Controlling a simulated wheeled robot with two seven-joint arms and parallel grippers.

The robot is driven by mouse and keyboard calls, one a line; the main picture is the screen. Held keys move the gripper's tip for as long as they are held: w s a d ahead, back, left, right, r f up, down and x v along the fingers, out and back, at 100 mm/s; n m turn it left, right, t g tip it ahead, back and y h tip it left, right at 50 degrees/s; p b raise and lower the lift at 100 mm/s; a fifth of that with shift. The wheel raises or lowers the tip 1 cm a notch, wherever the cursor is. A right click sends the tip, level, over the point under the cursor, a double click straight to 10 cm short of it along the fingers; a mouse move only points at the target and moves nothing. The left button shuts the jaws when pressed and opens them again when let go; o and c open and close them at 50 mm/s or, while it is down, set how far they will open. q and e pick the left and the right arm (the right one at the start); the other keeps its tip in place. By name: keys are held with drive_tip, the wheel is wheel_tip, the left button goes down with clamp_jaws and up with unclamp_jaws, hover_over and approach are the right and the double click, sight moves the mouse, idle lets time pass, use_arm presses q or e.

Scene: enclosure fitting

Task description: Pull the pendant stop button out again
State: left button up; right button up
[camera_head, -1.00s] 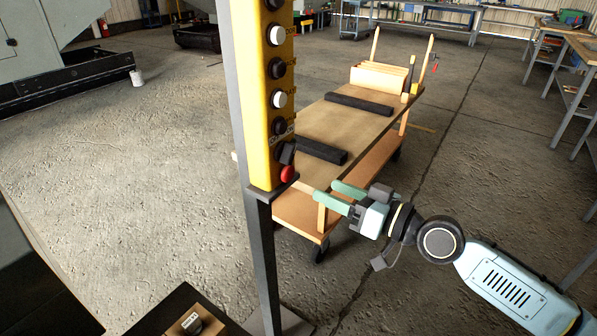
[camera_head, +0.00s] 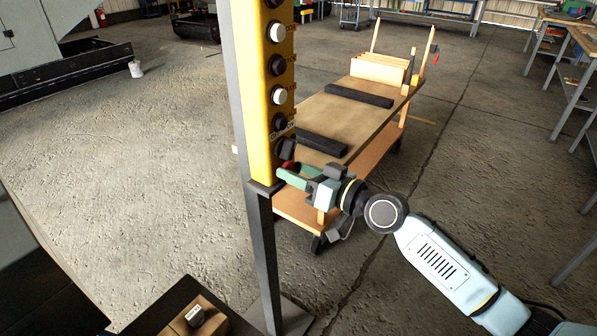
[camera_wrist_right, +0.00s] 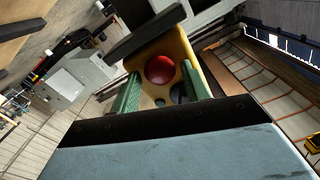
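The yellow pendant box (camera_head: 262,100) is fixed upright on a grey post, with a column of black and white buttons on its face. The red stop button (camera_head: 287,165) is at its lower end, partly hidden by my right gripper in the head view. In the right wrist view the red button (camera_wrist_right: 159,69) shows whole, between and beyond the fingertips. My right gripper (camera_head: 291,174) is open, its green fingers pointing at the button; they also show in the wrist view (camera_wrist_right: 160,88). I cannot tell whether they touch it. My left gripper is not in view.
A wooden cart (camera_head: 355,122) with dark bars on top stands behind the pendant. The grey post (camera_head: 262,250) rises directly below the box. Open concrete floor lies around.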

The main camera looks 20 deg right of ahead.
clamp_jaws()
drive_tip(key=shift+s+d+f, duration=0.1)
drive_tip(key=shift+s+d, duration=0.2)
drive_tip(key=shift+s, duration=0.1)
drive_tip(key=shift+c, duration=0.7)
unclamp_jaws()
drive_tip(key=o, duration=0.4)
drive_tip(key=shift+s+d, duration=0.15)
drive_tip(key=shift+s, duration=0.05)
drive_tip(key=shift+o, duration=0.2)
drive_tip(key=shift+w, duration=0.1)
